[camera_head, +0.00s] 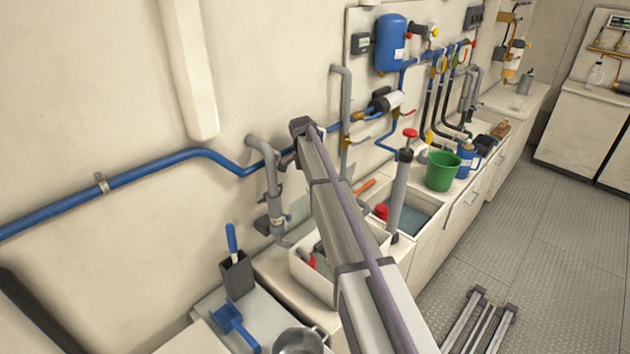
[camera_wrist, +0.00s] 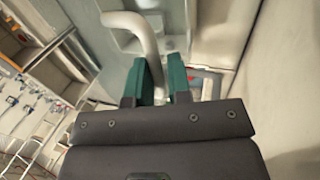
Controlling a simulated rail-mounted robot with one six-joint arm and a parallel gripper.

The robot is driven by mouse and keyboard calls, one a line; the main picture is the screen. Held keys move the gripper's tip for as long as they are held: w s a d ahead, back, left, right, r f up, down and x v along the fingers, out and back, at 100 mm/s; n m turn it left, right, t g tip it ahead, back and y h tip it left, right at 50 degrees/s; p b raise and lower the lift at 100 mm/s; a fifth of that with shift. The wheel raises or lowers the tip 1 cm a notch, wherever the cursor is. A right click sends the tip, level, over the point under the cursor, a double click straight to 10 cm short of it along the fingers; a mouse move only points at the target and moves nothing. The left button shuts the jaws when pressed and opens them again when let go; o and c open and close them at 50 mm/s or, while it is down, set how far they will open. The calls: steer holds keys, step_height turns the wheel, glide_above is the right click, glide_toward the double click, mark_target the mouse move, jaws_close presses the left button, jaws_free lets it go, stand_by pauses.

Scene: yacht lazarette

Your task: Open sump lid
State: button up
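A pale grey-green panel (camera_wrist: 175,14) lies beyond the fingertips. In the head view my arm hides the gripper. An open basin with water (camera_head: 421,208) sits in the counter right of my arm. I cannot tell for certain which part is the sump lid.
A hand pump with a red handle (camera_head: 401,185) stands at the basin. A green bucket (camera_head: 442,171) is behind it. A white bin (camera_head: 312,278) with items sits left of my arm, near a metal pot (camera_head: 298,342). Grey and blue pipes (camera_head: 120,180) line the wall.

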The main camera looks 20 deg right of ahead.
steer(key=o, duration=0.4)
steer(key=shift+w+f, duration=0.1)
steer(key=shift+w, duration=0.05)
steer(key=p+v, duration=1)
steer(key=v, duration=0.1)
